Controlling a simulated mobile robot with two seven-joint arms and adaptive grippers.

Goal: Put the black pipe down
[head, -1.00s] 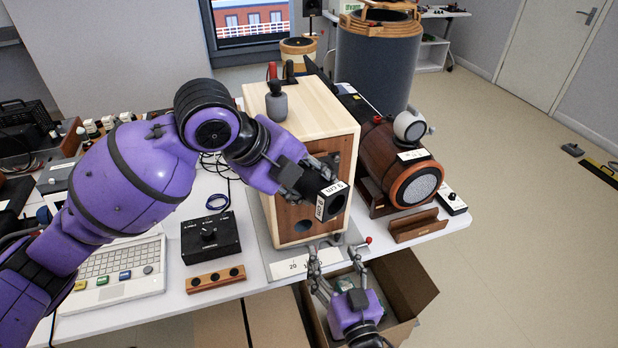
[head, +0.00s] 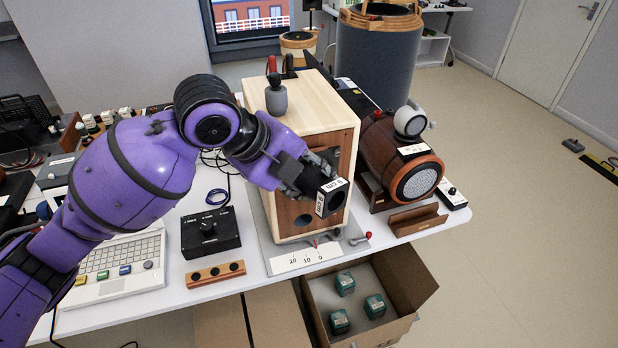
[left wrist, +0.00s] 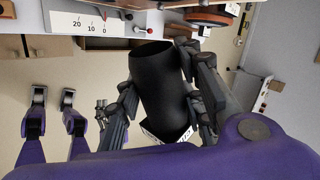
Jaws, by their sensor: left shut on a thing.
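The black pipe (head: 336,203) is short and hollow, with a white label at the end facing the head camera. My left gripper (head: 311,178) is shut on it and holds it in front of the wooden box's (head: 282,208) brown front panel. In the left wrist view the pipe (left wrist: 158,90) sits between the two finger sets, its dark open end toward the table. I cannot tell whether it touches the panel. My right gripper is out of the head view. Purple parts of mine show at the left wrist view's left side; I cannot tell what they are.
A strip marked 20, 10, 0 (head: 292,261) lies below the box. An open carton (head: 408,328) with teal cubes stands below the table edge. A brown speaker cylinder (head: 385,155) and an empty wooden cradle (head: 418,222) are at right; a black control box (head: 210,242) is at left.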

